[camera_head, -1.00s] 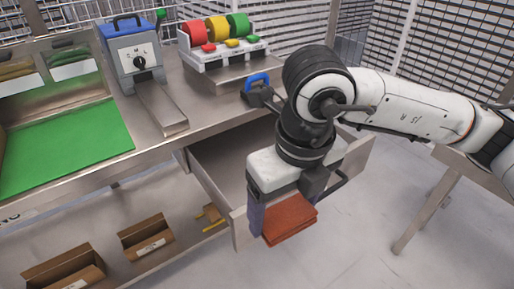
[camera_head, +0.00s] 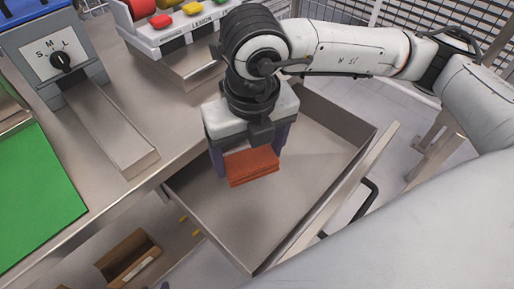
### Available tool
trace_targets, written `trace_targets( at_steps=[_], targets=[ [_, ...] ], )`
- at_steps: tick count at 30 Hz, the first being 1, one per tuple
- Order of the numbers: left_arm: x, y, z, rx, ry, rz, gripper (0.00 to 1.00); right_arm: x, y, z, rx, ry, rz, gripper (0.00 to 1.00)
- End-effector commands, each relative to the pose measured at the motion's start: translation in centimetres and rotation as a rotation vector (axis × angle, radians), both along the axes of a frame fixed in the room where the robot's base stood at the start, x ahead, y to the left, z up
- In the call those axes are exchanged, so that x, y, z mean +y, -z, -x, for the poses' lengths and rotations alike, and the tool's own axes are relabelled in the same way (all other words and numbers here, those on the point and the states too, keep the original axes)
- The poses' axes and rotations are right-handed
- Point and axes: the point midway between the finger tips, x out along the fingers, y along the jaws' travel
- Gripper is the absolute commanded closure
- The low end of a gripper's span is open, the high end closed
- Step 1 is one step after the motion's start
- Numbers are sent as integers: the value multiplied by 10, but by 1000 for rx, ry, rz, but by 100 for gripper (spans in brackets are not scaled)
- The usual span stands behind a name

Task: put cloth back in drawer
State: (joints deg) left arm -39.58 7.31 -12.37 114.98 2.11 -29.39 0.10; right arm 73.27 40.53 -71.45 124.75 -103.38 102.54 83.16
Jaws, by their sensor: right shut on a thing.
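My right gripper (camera_head: 252,160) is shut on a folded orange-red cloth (camera_head: 252,168). It holds the cloth over the open metal drawer (camera_head: 325,145), above its left part near the table edge. The drawer is pulled out from under the table, and the part of its floor that shows is bare. I cannot tell whether the cloth touches the drawer floor. The drawer's dark handle (camera_head: 360,205) is on its outer front. My left gripper is not in view.
The metal table (camera_head: 130,185) carries a green mat (camera_head: 30,195), a blue-grey dial device (camera_head: 60,60) and a white unit with coloured pieces (camera_head: 170,30). A cardboard box (camera_head: 128,258) sits on the shelf below. Part of my own body fills the lower right.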

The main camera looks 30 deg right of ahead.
Motion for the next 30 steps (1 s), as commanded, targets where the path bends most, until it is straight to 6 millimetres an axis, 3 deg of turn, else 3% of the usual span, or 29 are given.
trace_targets(
  at_steps=[3,11,15,22,29,30],
  targets=[
    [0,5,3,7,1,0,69,-1,34,1,5,0,2,44],
    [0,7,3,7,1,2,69,-1,92,1,3,0,1,44],
    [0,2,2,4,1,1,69,-20,88,-18,-2,5,1,44],
    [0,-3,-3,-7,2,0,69,-34,88,-32,-2,2,1,44],
    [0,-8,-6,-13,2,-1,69,-62,87,-57,-2,4,2,44],
    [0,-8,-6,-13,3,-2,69,-60,94,-55,2,-1,0,44]
  ],
)
